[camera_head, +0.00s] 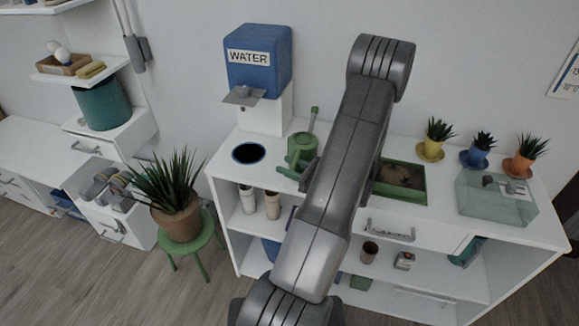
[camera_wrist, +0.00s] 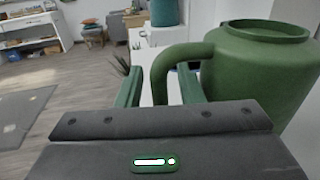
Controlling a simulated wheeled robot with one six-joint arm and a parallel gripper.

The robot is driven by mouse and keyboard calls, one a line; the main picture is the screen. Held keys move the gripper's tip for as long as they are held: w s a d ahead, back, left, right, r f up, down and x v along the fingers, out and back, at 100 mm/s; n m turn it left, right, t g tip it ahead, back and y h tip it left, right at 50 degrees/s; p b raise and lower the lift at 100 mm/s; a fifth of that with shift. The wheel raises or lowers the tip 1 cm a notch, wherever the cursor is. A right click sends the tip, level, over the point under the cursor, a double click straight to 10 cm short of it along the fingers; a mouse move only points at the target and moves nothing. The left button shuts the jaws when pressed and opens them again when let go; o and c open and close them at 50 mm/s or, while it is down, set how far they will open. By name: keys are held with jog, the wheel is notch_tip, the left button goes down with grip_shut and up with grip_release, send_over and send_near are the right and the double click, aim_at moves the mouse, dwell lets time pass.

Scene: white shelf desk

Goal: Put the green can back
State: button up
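The green can (camera_head: 299,148) is a watering can standing on the white desk top, just left of my arm in the head view. In the wrist view the green can (camera_wrist: 262,75) fills the right side, and its curved handle (camera_wrist: 165,68) comes down between my fingers. My gripper (camera_wrist: 160,85) is open, with its two green fingers apart on either side of the handle. I see a gap on the left of the handle; whether the right finger touches it I cannot tell. In the head view my arm hides most of the gripper.
A blue water dispenser (camera_head: 259,62) stands behind the can, and a dark round hole (camera_head: 248,153) lies to its left. A soil-filled green planter box (camera_head: 405,196), small potted plants and a clear box (camera_head: 494,204) are to the right. A potted plant (camera_head: 177,222) stands on a green stool.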

jog(key=shift+r, duration=0.1)
jog(key=shift+r, duration=0.1)
jog(key=b+v, duration=0.1)
jog(key=v, duration=1)
jog(key=shift+s+d, duration=0.1)
jog(key=shift+d, duration=0.1)
jog(key=shift+s+d, duration=0.2)
jog(key=shift+d, duration=0.05)
